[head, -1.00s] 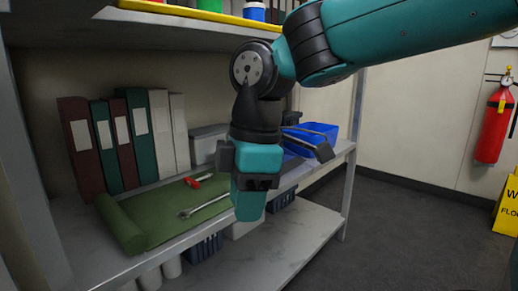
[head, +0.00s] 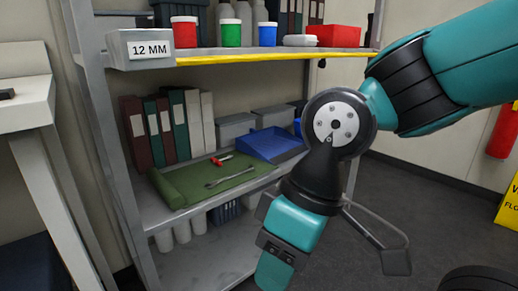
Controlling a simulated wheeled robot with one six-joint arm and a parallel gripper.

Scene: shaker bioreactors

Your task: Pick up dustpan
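The blue dustpan (head: 270,146) lies on the middle shelf, right of the green mat. Its wide pan shows clearly; its handle cannot be made out. My gripper (head: 331,233) is in front of the shelf, low and right of the dustpan, and apart from it. One grey finger with a dark pad sticks out to the right over the floor.
A green mat (head: 222,181) with a wrench (head: 230,177) and a red-handled tool (head: 222,160) is left of the dustpan. Binders (head: 168,127) and grey boxes (head: 236,127) stand behind. The yellow-edged upper shelf (head: 270,57) hangs above.

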